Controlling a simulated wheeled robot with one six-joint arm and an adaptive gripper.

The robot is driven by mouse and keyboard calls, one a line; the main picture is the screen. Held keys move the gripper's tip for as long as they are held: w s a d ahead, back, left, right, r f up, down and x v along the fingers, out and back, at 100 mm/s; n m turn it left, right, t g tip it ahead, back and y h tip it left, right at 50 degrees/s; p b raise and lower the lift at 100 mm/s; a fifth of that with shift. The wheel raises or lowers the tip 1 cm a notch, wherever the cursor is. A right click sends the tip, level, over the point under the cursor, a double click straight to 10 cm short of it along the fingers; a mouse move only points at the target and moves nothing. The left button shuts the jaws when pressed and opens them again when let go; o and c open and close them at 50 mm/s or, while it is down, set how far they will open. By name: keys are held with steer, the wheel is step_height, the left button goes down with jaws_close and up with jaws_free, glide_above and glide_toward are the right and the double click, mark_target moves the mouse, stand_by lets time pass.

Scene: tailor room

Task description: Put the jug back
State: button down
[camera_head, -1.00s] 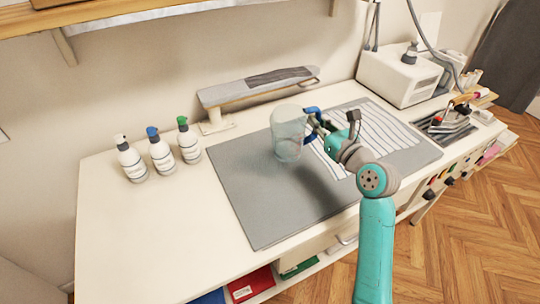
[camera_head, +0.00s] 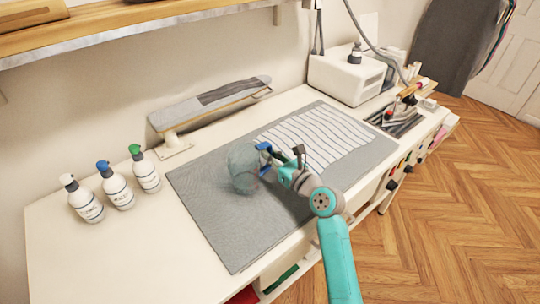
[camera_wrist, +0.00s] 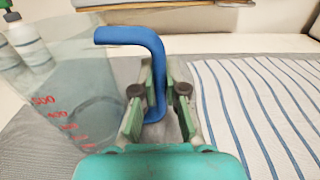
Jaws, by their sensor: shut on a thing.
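The clear jug (camera_head: 243,168) with a blue handle is upright over the grey mat (camera_head: 215,225). My gripper (camera_head: 280,163) is shut on the blue handle from the right side. In the wrist view the handle (camera_wrist: 150,45) passes between the fingers of my gripper (camera_wrist: 158,100), and the jug's clear wall (camera_wrist: 75,85) with red measure marks is at the left. I cannot tell whether the jug's base touches the mat.
Several white pump bottles (camera_head: 116,187) stand left of the mat. A sleeve board (camera_head: 210,103) stands behind it. Striped cloth (camera_head: 315,138) lies on the mat's right part. A white machine (camera_head: 345,77) and a dark tray (camera_head: 397,118) are at the far right. Bare white table (camera_head: 165,245) shows front left.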

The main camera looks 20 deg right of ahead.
steer(key=shift+f, duration=0.2)
steer(key=shift+f, duration=0.1)
steer(key=c, duration=1.2)
jaws_free()
steer(key=v, duration=1.2)
